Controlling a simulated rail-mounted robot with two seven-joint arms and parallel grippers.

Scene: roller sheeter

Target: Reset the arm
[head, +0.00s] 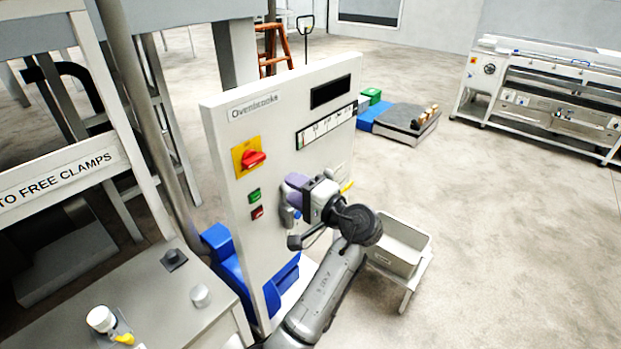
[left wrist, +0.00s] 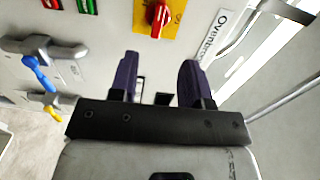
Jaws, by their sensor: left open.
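My left gripper (head: 298,184) is in front of the grey control panel (head: 225,125), and my arm reaches it from the bottom of the head view. In the left wrist view the gripper (left wrist: 160,68) shows two purple fingers, spread apart with nothing between them. The fingers point toward the panel face; I cannot tell whether they touch it. The red rotary switch (head: 253,159) on its yellow plate is up and left of the gripper, and shows ahead in the left wrist view (left wrist: 158,16). My right gripper is not in view.
A green button (head: 254,195) and a red button (head: 257,212) sit below the switch. A lever with a blue handle (left wrist: 38,72) is beside the gripper. A grey bin (head: 398,257) stands right of my arm. A worktop (head: 185,300) is at lower left.

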